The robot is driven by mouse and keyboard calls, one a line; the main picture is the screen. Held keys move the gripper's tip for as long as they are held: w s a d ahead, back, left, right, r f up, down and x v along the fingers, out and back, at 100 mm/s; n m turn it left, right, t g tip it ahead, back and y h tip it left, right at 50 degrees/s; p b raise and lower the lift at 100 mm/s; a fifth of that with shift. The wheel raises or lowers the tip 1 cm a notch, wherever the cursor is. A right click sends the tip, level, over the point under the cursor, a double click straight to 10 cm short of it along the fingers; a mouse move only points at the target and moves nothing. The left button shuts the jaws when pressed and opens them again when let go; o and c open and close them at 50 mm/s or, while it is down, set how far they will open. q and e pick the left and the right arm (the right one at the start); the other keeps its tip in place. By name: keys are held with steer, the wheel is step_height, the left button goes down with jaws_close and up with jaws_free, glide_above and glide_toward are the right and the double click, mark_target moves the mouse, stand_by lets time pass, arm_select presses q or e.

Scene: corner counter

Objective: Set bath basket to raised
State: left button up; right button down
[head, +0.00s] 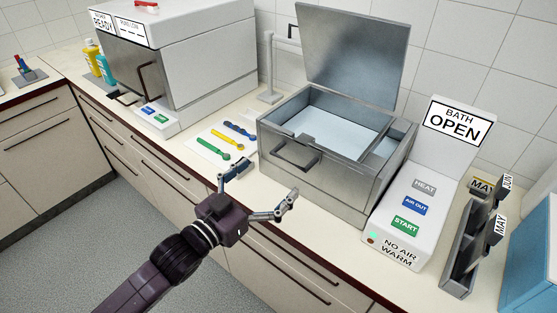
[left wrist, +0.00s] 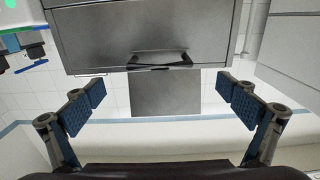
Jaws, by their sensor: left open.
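The bath is a grey metal tank (head: 335,180) on the counter, with its lid (head: 350,55) standing open. Pale liquid or a pale floor (head: 325,130) shows inside, with a metal bar across its right part; I cannot make out a separate basket or its height. A handle (head: 297,160) sits on the tank's front. My left gripper (head: 256,190) is open and empty in front of the tank, apart from it. In the left wrist view the tank front (left wrist: 100,40) and handle (left wrist: 158,62) lie beyond the two spread fingers (left wrist: 160,103). My right gripper is out of view.
A white control panel (head: 408,215) reading "BATH OPEN" stands right of the bath, with HEAT, AIR OUT and START buttons. A month-label rack (head: 465,245) is further right. Coloured tools (head: 225,147) and a white post (head: 269,70) are on the left.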

mark_target(288, 160)
arm_select(q)
steer(key=p+x, duration=0.1)
steer(key=x, duration=0.6)
steer(key=shift+w+d+p, duration=0.1)
steer(key=shift+d+p, duration=0.1)
steer(key=shift+p, duration=0.1)
steer(key=c, duration=1.7)
steer(key=shift+o, duration=0.2)
step_height(288, 160, up, 9)
steer(key=p, duration=0.7)
steer(key=shift+r, duration=0.15)
steer(key=shift+c, duration=0.2)
